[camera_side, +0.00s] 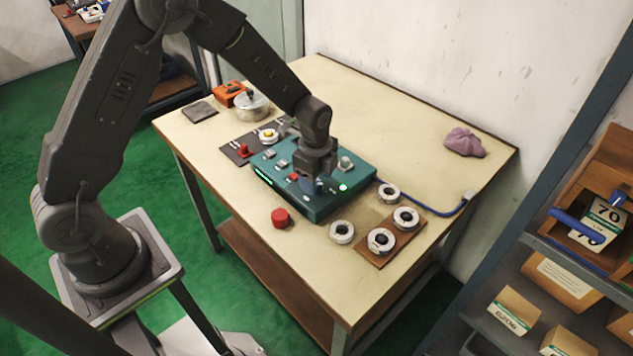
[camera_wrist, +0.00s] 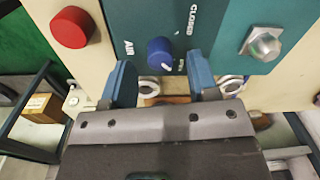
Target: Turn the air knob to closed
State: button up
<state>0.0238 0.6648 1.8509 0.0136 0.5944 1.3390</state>
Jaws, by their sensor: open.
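The air knob (camera_wrist: 160,51) is a round blue knob on the teal panel box (camera_wrist: 226,15), beside the printed word AIR. CLOSED is printed to its upper right, and a smaller word, partly hidden by a finger, sits at its lower right. A white mark on the knob points down and slightly right, towards that smaller word. My gripper (camera_wrist: 161,80) is open, with one blue finger on each side of the knob and visible gaps between. In the side view my gripper (camera_side: 318,182) is low over the front right of the panel box (camera_side: 277,180) and mostly hides the knob.
A red round button (camera_side: 281,218) stands on the table before the box. Several bearing rings (camera_side: 342,232) lie to the right, some on a brown board (camera_side: 371,250). A metal hex knob (camera_side: 345,163) and a lit green lamp (camera_side: 343,187) are close to my gripper. A blue hose (camera_side: 430,211) runs right.

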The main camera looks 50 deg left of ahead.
jog(key=shift+f, duration=1)
jog(key=c, duration=0.9)
